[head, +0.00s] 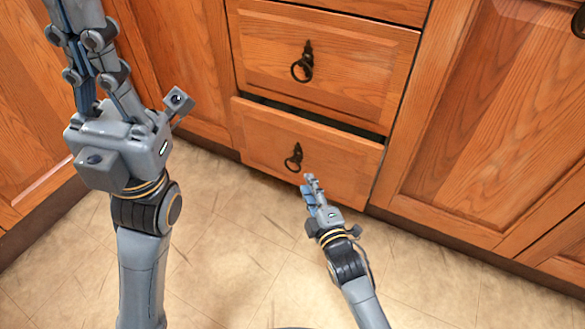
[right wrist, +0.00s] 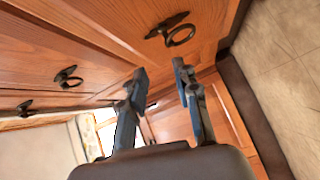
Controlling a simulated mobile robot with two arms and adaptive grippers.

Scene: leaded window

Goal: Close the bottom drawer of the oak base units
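The oak bottom drawer (head: 335,160) stands slightly out from the cabinet in the head view, with a dark gap above its front. Its black ring pull (head: 293,157) hangs at the middle of the front. My right gripper (head: 310,180) is close to the lower part of this drawer front; I cannot tell whether it touches. In the right wrist view its two fingers (right wrist: 160,73) are apart with nothing between them, and the drawer's ring pull (right wrist: 172,29) is beyond them. My left gripper (head: 82,45) is raised at the upper left, its fingertips cut off by the frame.
The drawer above (head: 345,60) looks shut. An oak cupboard door (head: 480,130) is to the right and another oak panel (head: 185,60) to the left. The tiled beige floor (head: 230,240) in front is clear.

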